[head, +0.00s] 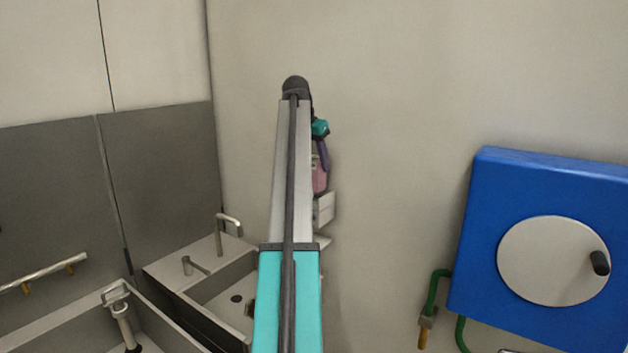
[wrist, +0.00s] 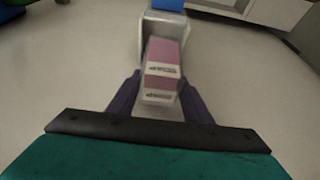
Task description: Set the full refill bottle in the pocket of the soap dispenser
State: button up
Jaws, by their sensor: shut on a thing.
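The pink refill bottle (wrist: 163,54) with white label bands is between my purple gripper fingers (wrist: 160,88) in the wrist view. My gripper is shut on it. The light grey soap dispenser (wrist: 145,37) is right beyond the bottle, and the bottle's far end overlaps its open front. I cannot tell whether that end is inside the pocket or just in front of it. In the head view my gripper (head: 321,152) is partly behind my arm. The bottle (head: 319,179) hangs below it, just above the pale dispenser (head: 325,208) on the wall.
Steel sinks (head: 213,285) with taps stand at the lower left. A blue wall box (head: 475,240) with a round plate and green pipes is at the right. The wall between dispenser and box is bare. A small blue part (wrist: 168,4) shows beyond the dispenser in the wrist view.

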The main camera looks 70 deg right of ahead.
aim_at(316, 174)
jog(key=shift+f, duration=0.3)
jog(key=shift+f+p, duration=0.5)
jog(key=shift+f, duration=1.35)
jog(key=shift+f, duration=0.1)
jog(key=o, duration=1.4)
jog(key=shift+f, duration=0.1)
